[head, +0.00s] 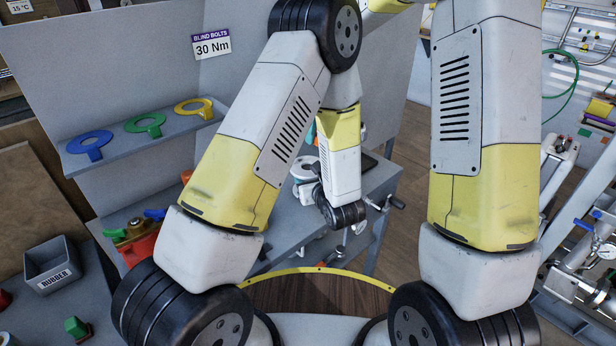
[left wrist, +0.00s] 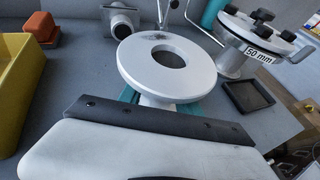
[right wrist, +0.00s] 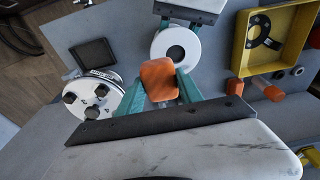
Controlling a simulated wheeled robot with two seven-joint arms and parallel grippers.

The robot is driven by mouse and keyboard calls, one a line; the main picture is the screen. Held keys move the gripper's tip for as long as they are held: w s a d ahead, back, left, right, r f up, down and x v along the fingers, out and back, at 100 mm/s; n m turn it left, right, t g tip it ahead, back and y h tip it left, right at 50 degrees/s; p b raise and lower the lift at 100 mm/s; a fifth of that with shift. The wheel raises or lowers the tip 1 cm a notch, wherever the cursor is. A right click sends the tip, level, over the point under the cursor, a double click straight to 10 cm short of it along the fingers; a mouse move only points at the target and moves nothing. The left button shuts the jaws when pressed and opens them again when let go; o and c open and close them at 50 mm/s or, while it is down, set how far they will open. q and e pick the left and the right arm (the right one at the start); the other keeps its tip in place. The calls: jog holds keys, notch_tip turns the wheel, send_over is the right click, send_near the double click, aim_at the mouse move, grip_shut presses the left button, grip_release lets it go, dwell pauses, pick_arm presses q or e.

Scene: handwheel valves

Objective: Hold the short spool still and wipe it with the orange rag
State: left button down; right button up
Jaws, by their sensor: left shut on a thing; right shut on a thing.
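The short spool has a white ring flange (left wrist: 193,62) with a dark centre hole; it stands upright in the left wrist view, with a faint grey smudge on the flange. My left gripper (left wrist: 158,100) is shut on the spool below the flange, its teal fingers partly hidden under it. In the right wrist view, the orange rag (right wrist: 158,78) is pinched between the teal fingers of my right gripper (right wrist: 163,88). The rag is beside the spool's flange (right wrist: 161,43) and overlaps its near edge; I cannot tell whether they touch. In the head view my arms hide most of this.
A flanged part (left wrist: 232,28) with black knobs, labelled 50 mm, stands near the spool, by a black square tray (left wrist: 247,96). A yellow tray (right wrist: 241,50) holds a dark gasket. Orange pieces (right wrist: 268,90) lie near it. Blue, green and yellow rings sit on a shelf (head: 110,158).

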pick_arm(q)
jog(key=shift+f, duration=0.2)
dwell(0.6)
jog(key=c, duration=0.7)
grip_release()
jog(key=shift+s, duration=0.15)
jog(key=shift+s+d+r, duration=0.15)
jog(key=shift+s, duration=0.1)
jog(key=shift+w, duration=0.15)
jog(key=shift+w+f, duration=0.2)
